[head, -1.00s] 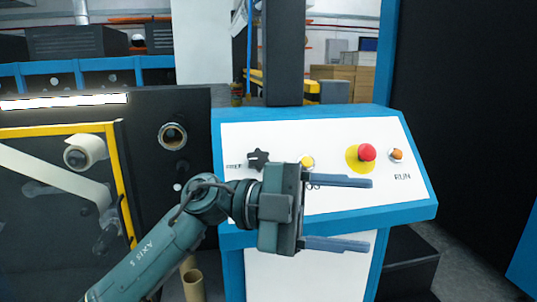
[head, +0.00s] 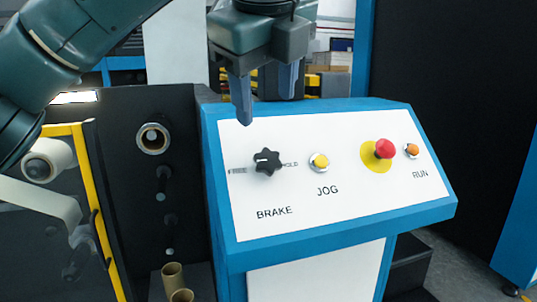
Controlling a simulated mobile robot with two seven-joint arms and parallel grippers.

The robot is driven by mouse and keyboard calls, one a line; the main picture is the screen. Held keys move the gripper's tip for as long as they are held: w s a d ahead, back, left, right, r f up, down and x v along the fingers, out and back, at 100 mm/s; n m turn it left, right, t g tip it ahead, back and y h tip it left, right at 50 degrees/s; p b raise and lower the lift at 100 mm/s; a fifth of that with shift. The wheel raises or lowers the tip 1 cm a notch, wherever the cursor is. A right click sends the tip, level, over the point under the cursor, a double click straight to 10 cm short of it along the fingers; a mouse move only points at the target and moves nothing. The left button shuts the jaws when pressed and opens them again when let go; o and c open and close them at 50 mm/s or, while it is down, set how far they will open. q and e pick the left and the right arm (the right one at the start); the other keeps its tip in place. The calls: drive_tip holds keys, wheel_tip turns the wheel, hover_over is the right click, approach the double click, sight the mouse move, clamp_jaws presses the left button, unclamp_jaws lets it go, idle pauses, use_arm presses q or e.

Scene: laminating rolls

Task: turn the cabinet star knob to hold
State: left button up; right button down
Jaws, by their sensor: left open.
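The black star knob (head: 266,162) sits on the left of the white sloped panel (head: 345,205) of the blue-edged cabinet, above the word BRAKE. A small white mark on the knob points left. My right gripper is not in view.
Right of the knob are the yellow JOG button (head: 319,162), the red mushroom button (head: 385,149) on a yellow disc, and the orange RUN button (head: 411,150). Left stands a dark machine with a yellow-framed guard (head: 97,215) and a white roll (head: 47,160). The panel's front is clear.

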sight(267, 158)
use_arm(q)
drive_tip(key=x, duration=1.2)
drive_tip(key=shift+p, duration=0.35)
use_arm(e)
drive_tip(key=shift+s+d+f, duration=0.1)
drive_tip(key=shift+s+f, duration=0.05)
use_arm(q)
drive_tip(key=c, duration=1)
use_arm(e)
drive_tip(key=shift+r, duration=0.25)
